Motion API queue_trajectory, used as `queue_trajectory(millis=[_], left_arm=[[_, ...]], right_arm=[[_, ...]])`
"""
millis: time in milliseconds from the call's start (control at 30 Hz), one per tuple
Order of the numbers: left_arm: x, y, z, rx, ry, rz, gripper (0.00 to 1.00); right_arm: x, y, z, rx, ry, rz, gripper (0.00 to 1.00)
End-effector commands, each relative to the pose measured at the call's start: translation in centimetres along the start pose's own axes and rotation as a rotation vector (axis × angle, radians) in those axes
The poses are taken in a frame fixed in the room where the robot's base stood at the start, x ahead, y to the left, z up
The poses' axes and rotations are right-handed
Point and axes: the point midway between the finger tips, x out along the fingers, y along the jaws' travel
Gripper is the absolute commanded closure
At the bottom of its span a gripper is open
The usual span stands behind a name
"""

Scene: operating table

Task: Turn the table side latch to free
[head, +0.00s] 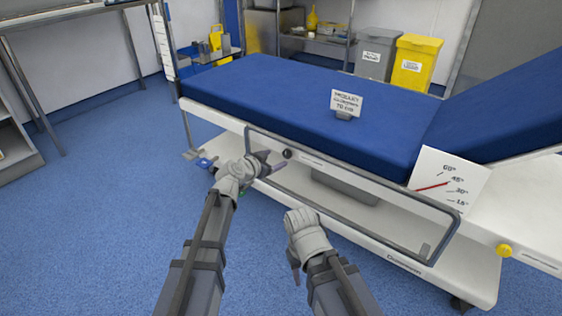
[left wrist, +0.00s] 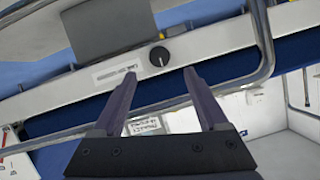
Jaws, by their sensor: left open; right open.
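The table side latch looks like a dark round knob (head: 287,154) on the white side rail of the operating table, near the left end of the tubular guard. In the left wrist view the knob (left wrist: 159,56) has a light pointer mark and sits just beyond the fingertips, roughly centred between them. My left gripper (head: 275,160) is open, with its tips close to the knob. The left wrist view shows its two fingers (left wrist: 159,73) apart with nothing between them. My right gripper (head: 296,268) is open, low in front of the table; its fingers are partly hidden.
The grey tubular guard (head: 350,171) runs along the table side around the knob. A small label (left wrist: 113,77) is beside the knob. The blue mattress (head: 270,95) carries a sign (head: 346,103); an angle dial (head: 448,183) is at the right. Blue floor (head: 90,230) lies clear at left.

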Motion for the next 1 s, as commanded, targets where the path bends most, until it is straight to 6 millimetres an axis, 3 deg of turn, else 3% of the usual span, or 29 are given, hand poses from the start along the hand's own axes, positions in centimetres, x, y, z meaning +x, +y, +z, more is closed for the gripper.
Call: queue_trajectory(millis=[267, 733, 1000], left_arm=[[0.9, 0.0, 0.0, 0.0, 0.0, 0.001, 0.24], [7.4, 0.0, 0.1, 0.0, 0.0, 0.003, 0.24], [7.8, 0.1, -0.1, -0.001, -0.001, 0.001, 0.24]], right_arm=[[0.3, 0.0, 0.0, 0.0, 0.0, 0.0, 0.51], [2.8, -0.3, -0.2, 0.0, 0.002, 0.0, 0.51], [2.8, -0.3, -0.2, 0.0, 0.002, 0.0, 0.51]])
